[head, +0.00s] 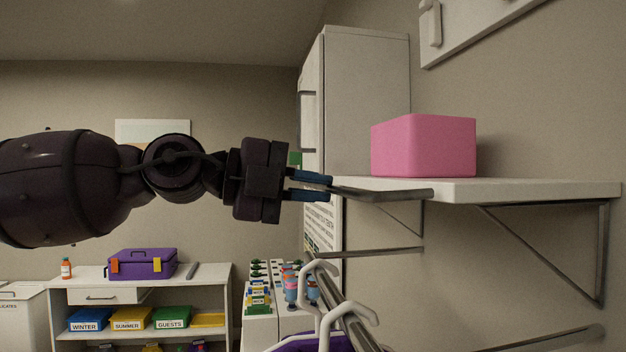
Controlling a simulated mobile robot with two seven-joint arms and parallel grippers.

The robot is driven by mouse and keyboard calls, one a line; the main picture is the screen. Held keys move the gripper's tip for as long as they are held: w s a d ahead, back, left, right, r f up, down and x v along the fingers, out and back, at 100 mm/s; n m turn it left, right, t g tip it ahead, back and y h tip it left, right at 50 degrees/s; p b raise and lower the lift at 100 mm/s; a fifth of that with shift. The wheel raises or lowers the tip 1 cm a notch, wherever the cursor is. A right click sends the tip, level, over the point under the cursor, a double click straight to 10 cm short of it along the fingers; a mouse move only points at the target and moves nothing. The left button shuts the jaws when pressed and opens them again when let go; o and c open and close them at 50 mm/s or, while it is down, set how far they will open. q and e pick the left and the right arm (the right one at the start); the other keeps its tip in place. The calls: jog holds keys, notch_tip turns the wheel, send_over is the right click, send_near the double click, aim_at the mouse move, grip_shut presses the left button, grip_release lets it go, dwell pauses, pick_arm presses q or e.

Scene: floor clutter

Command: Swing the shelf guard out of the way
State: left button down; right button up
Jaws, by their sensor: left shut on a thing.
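The shelf guard (390,195) looks like a flat dark grey bar at the front left edge of the white wall shelf (540,190). Its right end meets the shelf edge and its left end reaches my left gripper (330,188). My left gripper comes in from the left, level with the shelf, with its blue-tipped fingers shut on the guard's left end. A pink box (423,147) sits on the shelf, just behind the guard. My right gripper is not in view.
A tall white cabinet (365,95) stands behind the shelf. Below are a grey rail with white hangers (322,285) and a counter of small items (265,290). A low white unit with a purple toolbox (142,264) stands at the back left.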

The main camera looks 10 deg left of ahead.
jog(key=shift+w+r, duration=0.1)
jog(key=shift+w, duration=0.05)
pick_arm(q)
jog(key=c, duration=1.2)
grip_release()
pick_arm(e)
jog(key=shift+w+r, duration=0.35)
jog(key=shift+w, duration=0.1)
pick_arm(q)
jog(key=shift+a, duration=0.1)
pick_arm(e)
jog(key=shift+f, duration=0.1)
pick_arm(q)
jog(key=shift+a, duration=0.25)
jog(key=b+v, duration=0.1)
jog(key=v, duration=0.9)
jog(key=shift+b, duration=0.35)
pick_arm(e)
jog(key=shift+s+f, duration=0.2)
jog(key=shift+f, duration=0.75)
pick_arm(q)
jog(key=shift+s+r, duration=0.1)
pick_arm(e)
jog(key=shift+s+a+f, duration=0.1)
